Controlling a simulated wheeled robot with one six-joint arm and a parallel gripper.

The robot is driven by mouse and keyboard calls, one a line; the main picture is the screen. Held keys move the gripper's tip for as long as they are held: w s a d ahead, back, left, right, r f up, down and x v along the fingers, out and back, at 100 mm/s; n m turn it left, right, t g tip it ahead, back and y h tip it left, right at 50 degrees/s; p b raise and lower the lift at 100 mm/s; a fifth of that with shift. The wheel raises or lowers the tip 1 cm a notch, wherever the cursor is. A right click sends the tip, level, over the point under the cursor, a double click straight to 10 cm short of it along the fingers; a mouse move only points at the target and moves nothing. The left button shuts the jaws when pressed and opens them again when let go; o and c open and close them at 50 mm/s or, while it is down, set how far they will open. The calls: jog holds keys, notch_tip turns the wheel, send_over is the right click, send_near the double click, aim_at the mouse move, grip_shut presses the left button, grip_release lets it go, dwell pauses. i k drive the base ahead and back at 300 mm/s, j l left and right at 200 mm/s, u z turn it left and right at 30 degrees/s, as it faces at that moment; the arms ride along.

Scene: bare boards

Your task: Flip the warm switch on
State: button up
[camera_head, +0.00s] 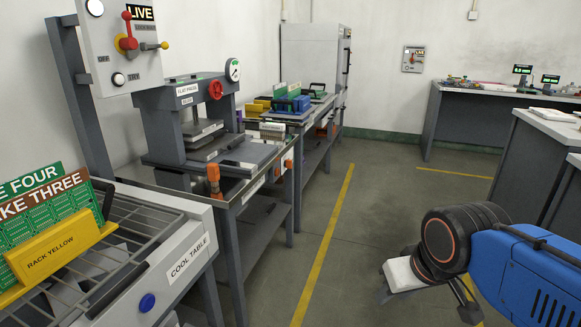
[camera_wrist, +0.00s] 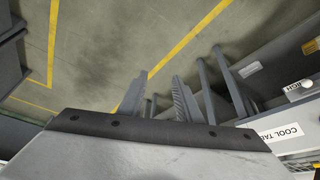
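No label reading WARM is legible, so I cannot tell which control is the warm switch. A grey panel (camera_head: 119,60) at the upper left of the head view has a red-knobbed lever (camera_head: 128,38) pointing up towards a LIVE sign and a yellow-knobbed lever pointing right. A smaller wall panel (camera_head: 413,59) with a lever hangs on the far wall, its lettering too small to read. In the wrist view my gripper (camera_wrist: 158,92) has its two fingers apart with nothing between them, over the floor. In the head view my arm is at lower right, away from both panels.
The cool table (camera_head: 176,262) with a yellow rack (camera_head: 62,250) is at left. A flat press (camera_head: 190,105) stands behind it on a bench. Grey tables (camera_head: 540,160) are at right. The floor aisle between, with yellow lines, is clear.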

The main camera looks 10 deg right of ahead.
aim_at(288, 163)
jog(key=i+l+u, duration=0.15)
jog(key=i+l, duration=0.15)
jog(key=i+l+u, duration=0.1)
jog(key=i+l, duration=0.15)
jog(key=i+l+u, duration=0.15)
jog(key=l, duration=0.3)
jog(key=i+l+u, duration=0.15)
jog(key=i+l, duration=0.2)
jog(key=i+l+u, duration=0.1)
jog(key=i+l, duration=0.15)
jog(key=l, duration=0.2)
jog(key=i+l+u, duration=0.15)
jog(key=l, duration=0.3)
